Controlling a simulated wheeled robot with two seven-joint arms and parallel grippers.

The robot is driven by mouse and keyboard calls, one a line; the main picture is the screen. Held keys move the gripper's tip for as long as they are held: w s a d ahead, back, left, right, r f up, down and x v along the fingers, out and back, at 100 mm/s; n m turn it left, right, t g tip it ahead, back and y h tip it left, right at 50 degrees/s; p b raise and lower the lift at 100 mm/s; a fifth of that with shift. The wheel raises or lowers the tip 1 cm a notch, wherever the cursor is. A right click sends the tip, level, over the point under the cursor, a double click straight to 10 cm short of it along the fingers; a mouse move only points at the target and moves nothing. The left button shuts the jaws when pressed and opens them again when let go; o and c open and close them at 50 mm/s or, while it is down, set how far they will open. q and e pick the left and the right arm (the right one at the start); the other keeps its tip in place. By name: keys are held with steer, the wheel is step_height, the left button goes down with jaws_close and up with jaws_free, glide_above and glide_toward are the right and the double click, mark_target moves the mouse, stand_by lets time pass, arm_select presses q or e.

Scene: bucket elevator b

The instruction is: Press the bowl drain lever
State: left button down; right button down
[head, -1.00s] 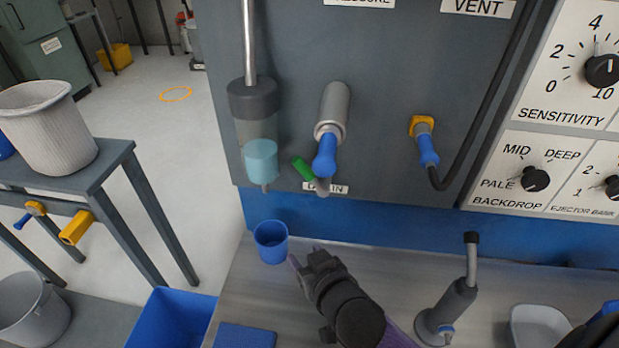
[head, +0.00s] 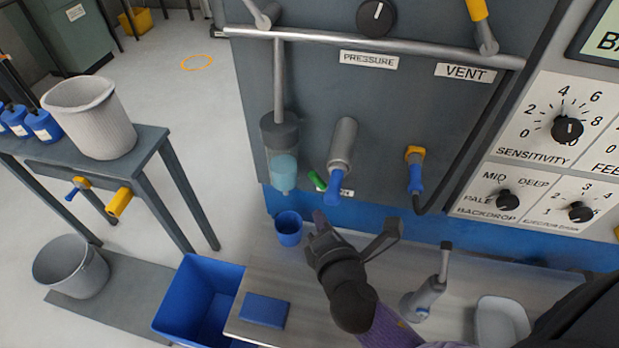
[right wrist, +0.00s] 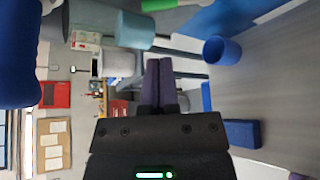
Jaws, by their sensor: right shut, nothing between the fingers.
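The green lever (head: 317,181) sticks out at the lower front of the grey panel, beside the clear bowl (head: 285,168) with pale blue liquid. A label behind the lever is mostly hidden. In the right wrist view the green lever (right wrist: 163,4) shows at the top edge, near the bowl (right wrist: 137,30). My right gripper (head: 319,217) is shut and empty, below the lever and apart from it in the head view. Its closed fingers show in the right wrist view (right wrist: 158,72). My left gripper is not in view.
A blue cup (head: 289,228) stands left of my right gripper. A grey cylinder with a blue end (head: 342,150) and a blue-yellow connector (head: 415,170) are right of the lever. A blue pad (head: 264,310), a grey-handled tool (head: 425,295) and a white tray (head: 503,322) rest on the bench.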

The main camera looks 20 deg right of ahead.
steer(key=shift+f, duration=0.1)
